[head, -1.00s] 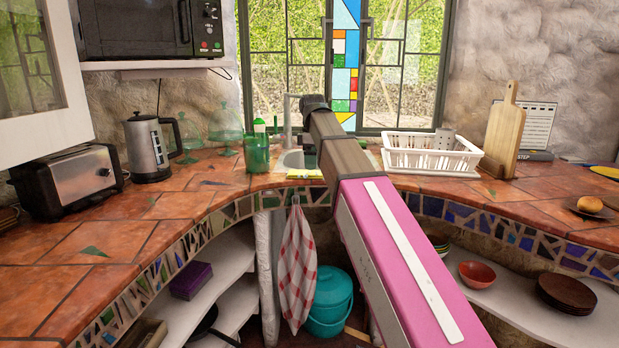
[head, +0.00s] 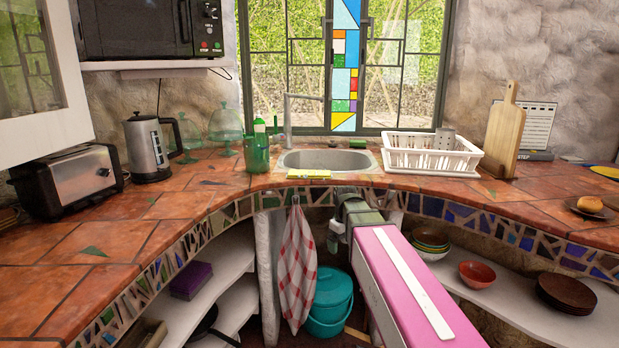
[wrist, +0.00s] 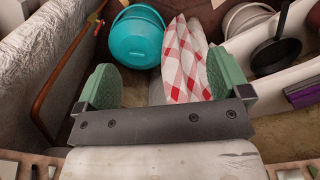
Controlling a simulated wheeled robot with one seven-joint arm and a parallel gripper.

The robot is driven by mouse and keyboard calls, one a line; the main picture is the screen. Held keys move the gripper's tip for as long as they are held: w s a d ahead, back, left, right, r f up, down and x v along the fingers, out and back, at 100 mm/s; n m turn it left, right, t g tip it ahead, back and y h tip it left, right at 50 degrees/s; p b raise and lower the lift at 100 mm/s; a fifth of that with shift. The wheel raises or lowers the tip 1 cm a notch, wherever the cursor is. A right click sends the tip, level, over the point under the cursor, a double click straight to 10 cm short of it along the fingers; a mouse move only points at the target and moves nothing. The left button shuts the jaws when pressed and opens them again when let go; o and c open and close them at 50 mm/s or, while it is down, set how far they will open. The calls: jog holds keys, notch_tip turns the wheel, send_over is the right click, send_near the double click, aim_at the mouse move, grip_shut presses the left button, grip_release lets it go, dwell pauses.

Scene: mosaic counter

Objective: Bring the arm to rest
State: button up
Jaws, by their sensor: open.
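My arm (head: 405,290) has a pink link with a white stripe and reaches forward below the counter edge in the head view. Its far end is folded down in front of the mosaic edge, beneath the sink. My gripper (wrist: 160,84) shows in the wrist view with two green fingers spread wide apart. It is open, and nothing is held between the fingers. In the head view the fingers are not clearly visible.
A red-checked towel (head: 297,268) hangs beside a teal bucket (head: 330,300) under the counter (head: 110,235). Bowls (head: 478,274) sit on the right shelf. The sink (head: 328,158) and dish rack (head: 431,154) stand behind the arm. A pan (wrist: 275,50) shows in the wrist view.

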jog(key=s+d+f+m, duration=0.3)
jog(key=s+f, duration=0.3)
jog(key=f, duration=0.2)
jog(key=s+d+f+m, duration=0.4)
jog(key=s+f, duration=0.2)
jog(key=f, duration=0.1)
jog(key=shift+s+f, duration=0.15)
jog(key=shift+f, duration=0.2)
